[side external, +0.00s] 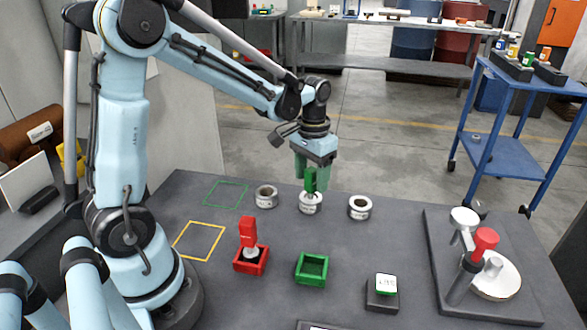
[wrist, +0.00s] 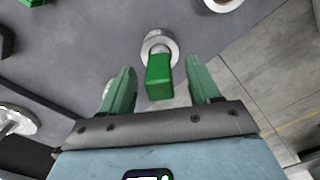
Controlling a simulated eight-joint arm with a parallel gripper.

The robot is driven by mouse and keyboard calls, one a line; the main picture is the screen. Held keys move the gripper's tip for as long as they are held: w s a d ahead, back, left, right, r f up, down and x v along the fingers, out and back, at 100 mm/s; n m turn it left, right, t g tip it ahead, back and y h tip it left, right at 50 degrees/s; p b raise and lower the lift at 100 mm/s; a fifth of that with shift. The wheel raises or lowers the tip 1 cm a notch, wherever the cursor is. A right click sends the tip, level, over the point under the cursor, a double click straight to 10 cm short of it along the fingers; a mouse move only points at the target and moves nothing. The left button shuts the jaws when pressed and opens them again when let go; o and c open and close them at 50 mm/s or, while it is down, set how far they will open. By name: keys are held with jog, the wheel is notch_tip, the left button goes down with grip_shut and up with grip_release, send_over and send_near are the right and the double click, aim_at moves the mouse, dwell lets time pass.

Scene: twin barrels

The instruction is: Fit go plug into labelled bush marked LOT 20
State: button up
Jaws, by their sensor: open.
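The green-handled go plug (side external: 310,180) stands upright at the middle bush (side external: 311,204), its lower end apparently in the bore. In the wrist view the green handle (wrist: 159,78) rises in front of the pale bush ring (wrist: 173,46). My gripper (side external: 313,184) is open over the plug. In the wrist view its two green fingers (wrist: 161,84) stand either side of the handle, with a visible gap on each side. Two more labelled bushes stand to the left (side external: 266,197) and right (side external: 360,208). The label lettering is too small to read.
A red-handled plug (side external: 248,235) stands in a red tray (side external: 251,266). An empty green tray (side external: 312,268) and a small display block (side external: 382,293) sit in front. A gauge stand (side external: 485,265) is at right. Green (side external: 226,194) and yellow (side external: 199,241) outlined squares are clear.

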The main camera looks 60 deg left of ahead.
notch_tip(320, 180, up, 11)
jog(key=shift+r, duration=0.2)
dwell(0.3)
jog(key=s+d+f+m+t, duration=0.1)
jog(key=s+d+f+t, duration=0.3)
jog(key=s+d+t, duration=0.3)
jog(key=shift+s+d+f+m, duration=0.2)
jog(key=shift+s+m, duration=0.2)
jog(key=shift+s, duration=0.45)
